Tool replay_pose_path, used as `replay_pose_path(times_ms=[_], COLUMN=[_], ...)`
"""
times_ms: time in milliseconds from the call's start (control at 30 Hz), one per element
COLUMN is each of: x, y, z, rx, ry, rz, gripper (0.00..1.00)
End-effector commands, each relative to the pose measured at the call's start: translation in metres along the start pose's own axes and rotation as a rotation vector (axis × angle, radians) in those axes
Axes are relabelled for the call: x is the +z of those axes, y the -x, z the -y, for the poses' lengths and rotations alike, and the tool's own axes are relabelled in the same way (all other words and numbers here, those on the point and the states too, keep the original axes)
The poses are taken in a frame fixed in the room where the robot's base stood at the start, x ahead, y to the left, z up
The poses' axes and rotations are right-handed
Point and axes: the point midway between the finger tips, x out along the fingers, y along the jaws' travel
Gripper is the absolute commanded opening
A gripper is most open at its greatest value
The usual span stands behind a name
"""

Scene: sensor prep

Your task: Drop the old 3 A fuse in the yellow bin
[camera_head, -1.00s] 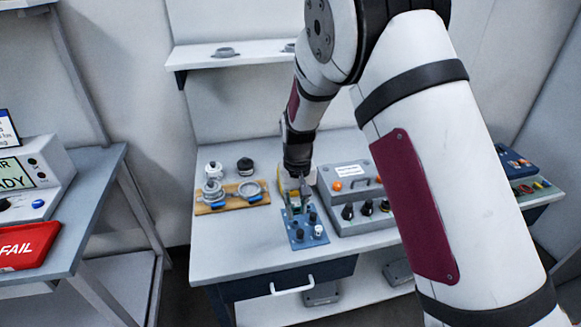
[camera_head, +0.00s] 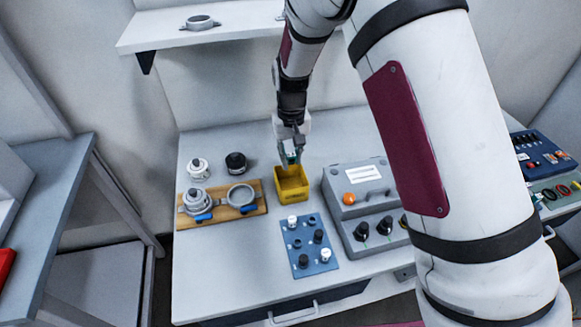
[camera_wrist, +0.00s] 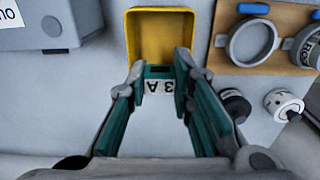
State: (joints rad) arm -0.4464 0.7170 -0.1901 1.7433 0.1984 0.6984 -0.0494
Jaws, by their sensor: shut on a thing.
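The 3 A fuse (camera_wrist: 158,88) is a small piece with a white label reading "3 A", upside down in the wrist view. My gripper (camera_head: 290,155) is shut on it, with its green-lined fingers on either side; the gripper also shows in the wrist view (camera_wrist: 159,76). The yellow bin (camera_head: 293,196) is a small open box standing on the bench. My gripper is above the bin's back part, pointing down. In the wrist view the bin (camera_wrist: 160,32) lies beyond the fingertips. The fuse is hardly visible in the head view.
A blue panel (camera_head: 309,265) with black and white knobs lies in front of the bin. A grey control box (camera_head: 347,208) stands close on the right. A wooden board (camera_head: 222,212) with metal rings is on the left, with white (camera_head: 198,168) and black (camera_head: 236,162) parts behind.

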Motion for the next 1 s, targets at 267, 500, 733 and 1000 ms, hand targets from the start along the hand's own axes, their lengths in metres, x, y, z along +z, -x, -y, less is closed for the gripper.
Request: replay_pose_path(times_ms=[267, 500, 733, 1000], x=[0.001, 0.001, 0.001, 0.000], y=[-0.047, -0.065, -0.091, -0.093], z=[-0.001, -0.001, 0.000, 0.000], rx=[0.001, 0.001, 0.000, 0.000], ry=[-0.001, 0.000, 0.000, 0.000], rz=[0.003, 0.003, 0.001, 0.000], gripper=[0.10, 0.10, 0.10, 0.10])
